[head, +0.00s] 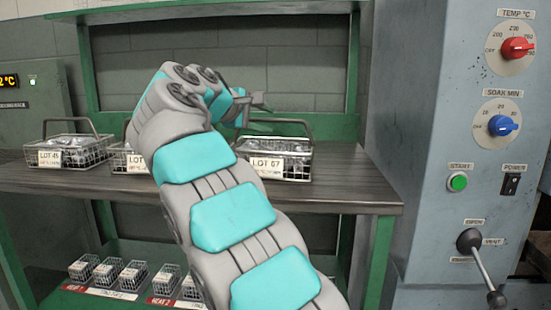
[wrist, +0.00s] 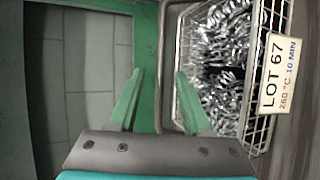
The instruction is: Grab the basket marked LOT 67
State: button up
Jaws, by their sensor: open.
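The LOT 67 basket (head: 292,160) is a wire basket with a raised handle, standing on the dark bench top to the right of my arm in the head view. In the wrist view the basket (wrist: 250,110) is at the right, full of shiny coiled springs, with its tag reading LOT 67, 260 °C, 10 MIN. My gripper (wrist: 158,88) is open, its two green fingers apart; the right finger is near the basket's left side and handle bar. I cannot tell whether it touches. In the head view my gripper (head: 250,108) is just above and behind the basket, partly hidden by my wrist.
The LOT 45 basket (head: 70,150) stands at the left of the bench (head: 345,185). Another LOT basket (head: 128,160) is mostly behind my arm. Small baskets (head: 108,271) stand on the lower shelf. A grey control cabinet (head: 440,120) with knobs and a lever (head: 483,265) stands close at right.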

aim_at(273, 144)
jog(key=shift+s+d+x, duration=0.1)
jog(key=shift+d+x, duration=0.1)
jog(key=shift+x, duration=1.1)
jog(key=shift+s+d+x, duration=0.15)
jog(key=shift+d+x, duration=0.05)
jog(key=shift+x, duration=1.15)
grip_shut()
